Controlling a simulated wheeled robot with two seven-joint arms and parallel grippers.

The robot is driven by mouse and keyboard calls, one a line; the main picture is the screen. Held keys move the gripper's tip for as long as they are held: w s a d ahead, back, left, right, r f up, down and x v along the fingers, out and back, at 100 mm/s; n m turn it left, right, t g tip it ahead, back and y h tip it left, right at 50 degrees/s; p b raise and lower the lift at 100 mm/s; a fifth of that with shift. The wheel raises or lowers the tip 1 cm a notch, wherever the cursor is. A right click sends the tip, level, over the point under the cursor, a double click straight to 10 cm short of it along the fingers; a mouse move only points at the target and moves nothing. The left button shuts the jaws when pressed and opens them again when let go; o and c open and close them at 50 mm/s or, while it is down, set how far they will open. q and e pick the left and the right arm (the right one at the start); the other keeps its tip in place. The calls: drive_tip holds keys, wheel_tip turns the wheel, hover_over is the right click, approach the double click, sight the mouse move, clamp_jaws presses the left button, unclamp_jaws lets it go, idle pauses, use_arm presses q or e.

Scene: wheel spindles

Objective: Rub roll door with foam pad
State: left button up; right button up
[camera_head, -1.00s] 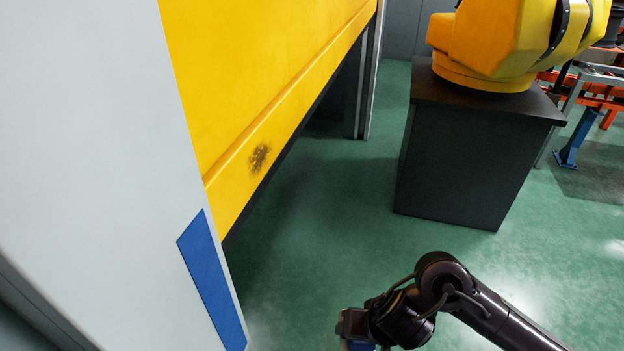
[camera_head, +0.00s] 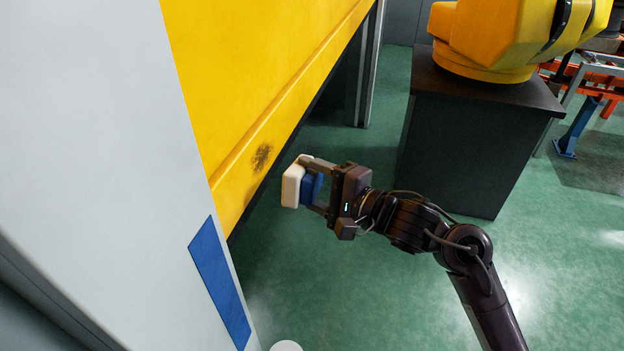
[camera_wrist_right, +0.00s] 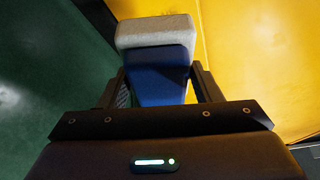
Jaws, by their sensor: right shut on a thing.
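The yellow roll door (camera_head: 270,70) fills the upper left of the head view, with a dark smudge (camera_head: 261,157) near its lower edge. My right gripper (camera_head: 318,187) is shut on the blue back of the foam pad (camera_head: 291,186). The pad's white face points left, toward the door. The pad is just right of and below the smudge; in the head view I cannot tell whether it touches the door. In the right wrist view the pad (camera_wrist_right: 158,50) sits between the fingers, with the yellow door (camera_wrist_right: 255,60) behind it. My left gripper does not show.
A light grey wall panel (camera_head: 90,150) with a blue stripe (camera_head: 220,285) stands at the left. A dark pedestal (camera_head: 465,140) carrying a yellow machine (camera_head: 490,45) stands behind my right arm. Green floor (camera_head: 360,300) is open below the arm.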

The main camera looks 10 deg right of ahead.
drive_tip(key=shift+w+a+b, duration=0.2)
drive_tip(key=shift+a+b, duration=0.25)
drive_tip(key=shift+a, duration=0.05)
drive_tip(key=a+b, duration=0.1)
drive_tip(key=w+a+b, duration=0.1)
drive_tip(key=a, duration=0.1)
drive_tip(key=a+b, duration=0.1)
drive_tip(key=shift+w+a, duration=0.25)
drive_tip(key=shift+w, duration=0.15)
drive_tip(key=shift+w+a+p, duration=0.35)
drive_tip(key=shift+a, duration=0.5)
